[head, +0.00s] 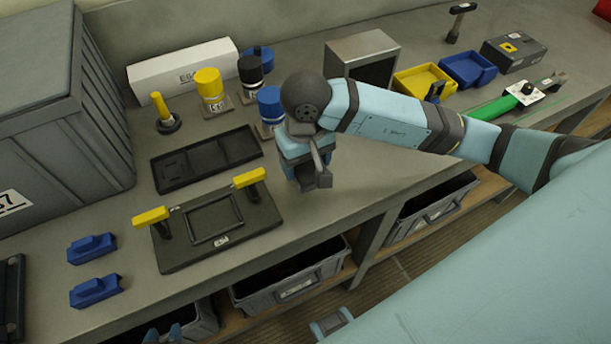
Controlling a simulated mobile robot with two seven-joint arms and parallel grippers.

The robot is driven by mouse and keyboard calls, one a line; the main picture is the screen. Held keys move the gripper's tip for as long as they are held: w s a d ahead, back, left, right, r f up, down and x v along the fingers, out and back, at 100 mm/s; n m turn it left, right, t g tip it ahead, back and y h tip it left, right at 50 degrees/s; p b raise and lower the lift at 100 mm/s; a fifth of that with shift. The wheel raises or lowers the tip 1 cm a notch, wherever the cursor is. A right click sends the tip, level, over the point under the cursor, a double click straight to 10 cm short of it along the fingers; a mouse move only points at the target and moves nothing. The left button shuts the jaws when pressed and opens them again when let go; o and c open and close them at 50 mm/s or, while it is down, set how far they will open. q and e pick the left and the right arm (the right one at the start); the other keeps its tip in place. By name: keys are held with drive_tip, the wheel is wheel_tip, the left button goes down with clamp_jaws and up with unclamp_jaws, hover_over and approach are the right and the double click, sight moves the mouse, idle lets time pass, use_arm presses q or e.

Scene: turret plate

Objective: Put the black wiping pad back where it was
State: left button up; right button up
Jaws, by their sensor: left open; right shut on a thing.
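My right gripper (316,178) hangs over the bench, right of the black plate with two yellow handles. It is shut on a small dark piece that looks like the black wiping pad (323,181); the jaws and wrist hide much of it, so its outline is unclear. The piece seems to be above the bench surface near its front edge. Two bluish tips of my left gripper (163,335) show at the bottom edge, apart from each other and empty; the rest is out of view. A black compartment tray (157,176) lies behind the handled plate (180,258).
Yellow (208,89), black (250,72) and blue (270,103) capped containers stand behind the tray. Two blue blocks (92,248) lie at left. A large grey crate (60,120) stands at the left. Bins (295,288) sit below the bench.

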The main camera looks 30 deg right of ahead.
wheel_tip(320, 180, down, 6)
drive_tip(key=shift+f, duration=0.1)
idle(0.4)
drive_tip(key=shift+f, duration=0.15)
drive_tip(key=o, duration=1)
drive_tip(key=shift+c, duration=0.2)
